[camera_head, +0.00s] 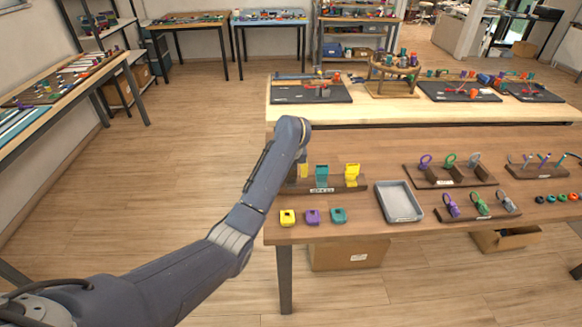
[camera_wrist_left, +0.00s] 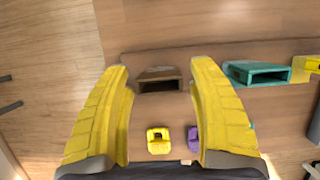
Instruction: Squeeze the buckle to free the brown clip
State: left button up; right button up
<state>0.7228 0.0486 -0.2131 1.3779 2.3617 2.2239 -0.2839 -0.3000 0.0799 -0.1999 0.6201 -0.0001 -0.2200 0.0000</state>
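In the left wrist view a brown buckle (camera_wrist_left: 160,80) with a dark slot stands on the brown rack (camera_wrist_left: 215,60). It lies between the two yellow fingers of my left gripper (camera_wrist_left: 161,66), with a gap on each side. The fingers are apart and hold nothing; I cannot tell how far above the buckle they are. In the head view my left gripper (camera_head: 303,171) is at the left end of the rack (camera_head: 325,188), largely hidden by my arm. The brown buckle is hidden there, and I cannot make out a separate brown clip. My right gripper is not in view.
A teal buckle (camera_head: 322,175) and a yellow buckle (camera_head: 351,174) stand right of my gripper. Small yellow (camera_head: 287,217), purple (camera_head: 312,217) and teal (camera_head: 338,215) pieces lie in front. An empty grey tray (camera_head: 398,216) is to the right, beside racks with rings (camera_head: 450,175).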

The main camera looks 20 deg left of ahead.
pick_arm(q)
jog(key=shift+r, duration=0.15)
jog(key=v, duration=0.6)
jog(key=shift+r, duration=0.35)
dwell(0.6)
jog(key=shift+s, duration=0.15)
